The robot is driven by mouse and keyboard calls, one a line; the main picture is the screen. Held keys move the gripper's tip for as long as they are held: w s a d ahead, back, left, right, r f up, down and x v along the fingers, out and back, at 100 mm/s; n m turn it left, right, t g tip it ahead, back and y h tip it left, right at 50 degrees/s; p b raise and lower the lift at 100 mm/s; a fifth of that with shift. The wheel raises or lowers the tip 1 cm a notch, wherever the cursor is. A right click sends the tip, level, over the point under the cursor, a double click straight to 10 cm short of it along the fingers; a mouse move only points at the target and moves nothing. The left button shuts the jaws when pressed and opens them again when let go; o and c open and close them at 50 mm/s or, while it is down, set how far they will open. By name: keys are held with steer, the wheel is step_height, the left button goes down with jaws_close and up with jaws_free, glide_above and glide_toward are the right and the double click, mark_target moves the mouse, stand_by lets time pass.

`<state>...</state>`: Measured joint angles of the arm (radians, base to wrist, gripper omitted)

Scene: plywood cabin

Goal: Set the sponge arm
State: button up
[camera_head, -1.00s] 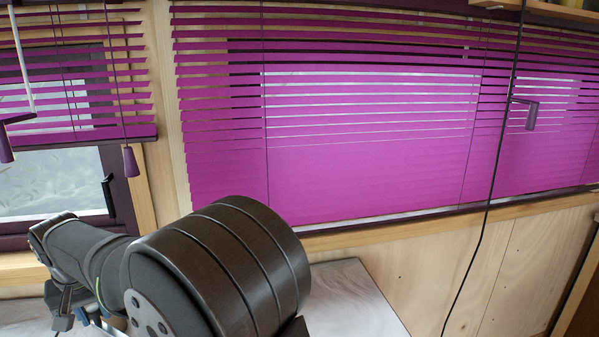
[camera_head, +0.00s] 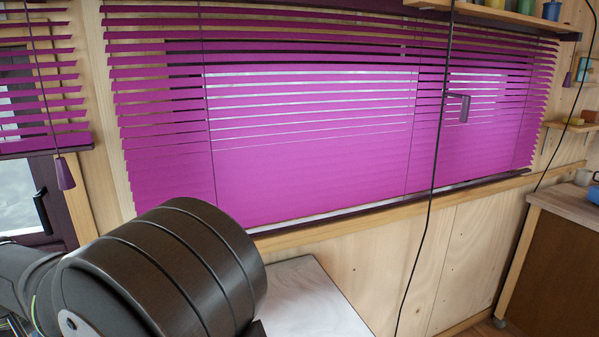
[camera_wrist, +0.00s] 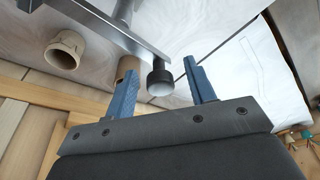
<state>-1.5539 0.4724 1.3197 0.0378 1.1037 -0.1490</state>
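My gripper (camera_wrist: 160,68) shows in the wrist view with its two blue fingers spread apart. A tan ring or tube (camera_wrist: 65,50) is at upper left, and a brown tube (camera_wrist: 129,68) is partly hidden by the left finger. I cannot make out a sponge or tell which part is the sponge arm. The head view does not show my gripper.
A pale tabletop (camera_head: 310,300) stands below the purple blinds (camera_head: 310,150). A black cord (camera_head: 432,190) hangs in front of them. A wooden counter (camera_head: 550,203) is at right, and a shelf with pots (camera_head: 500,16) is above. A pale surface also shows in the wrist view (camera_wrist: 262,80).

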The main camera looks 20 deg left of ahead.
steer(key=shift+r, duration=0.15)
steer(key=v, duration=0.6)
steer(key=shift+r, duration=0.35)
steer(key=shift+d, duration=0.1)
steer(key=x, duration=0.7)
steer(key=shift+w, duration=0.1)
steer(key=shift+w+m, duration=0.1)
steer(key=shift+m, duration=0.5)
